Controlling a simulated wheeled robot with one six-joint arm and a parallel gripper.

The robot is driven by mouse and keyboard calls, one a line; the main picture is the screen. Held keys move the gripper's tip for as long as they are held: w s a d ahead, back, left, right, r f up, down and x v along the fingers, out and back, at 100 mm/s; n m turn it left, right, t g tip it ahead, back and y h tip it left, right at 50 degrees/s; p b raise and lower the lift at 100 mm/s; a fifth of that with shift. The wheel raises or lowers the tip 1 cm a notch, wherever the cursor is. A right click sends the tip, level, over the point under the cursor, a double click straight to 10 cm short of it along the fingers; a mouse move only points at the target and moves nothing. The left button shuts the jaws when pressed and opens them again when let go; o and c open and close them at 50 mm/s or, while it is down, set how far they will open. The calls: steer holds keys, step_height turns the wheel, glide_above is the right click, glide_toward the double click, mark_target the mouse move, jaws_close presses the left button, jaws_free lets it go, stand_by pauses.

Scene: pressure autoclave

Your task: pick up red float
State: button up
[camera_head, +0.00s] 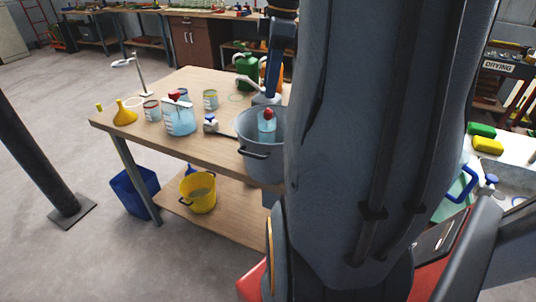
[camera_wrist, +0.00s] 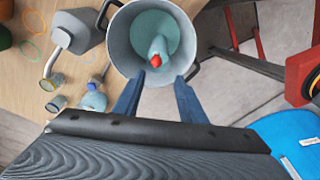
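A small red piece (camera_wrist: 155,61), which looks like the red float, sits at the near end of a pale teal bottle-like thing (camera_wrist: 158,44) inside a grey bucket (camera_wrist: 113,42). The head view shows the red piece (camera_head: 268,113) on top of the pale blue body (camera_head: 266,127), within the bucket (camera_head: 262,171) on the wooden table. My gripper (camera_wrist: 160,76) has two blue fingers spread apart with nothing between their tips. In the wrist view the tips appear over the bucket's near rim, either side of the red piece. I cannot tell their height above it.
The wooden table (camera_head: 180,137) also holds a clear jug (camera_head: 180,119) with a red top, a yellow funnel (camera_head: 125,113), small cans and a green container (camera_head: 246,68). The bucket's wall and handles surround the red piece. A yellow bucket (camera_head: 198,193) stands on the lower shelf.

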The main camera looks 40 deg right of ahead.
mark_target(267, 110)
steer(key=f+p, duration=0.1)
steer(key=f, duration=0.2)
steer(key=f+p, duration=0.1)
steer(key=f, duration=0.2)
steer(key=shift+w+a+f, duration=0.15)
steer(key=shift+w+f, duration=0.05)
jaws_close()
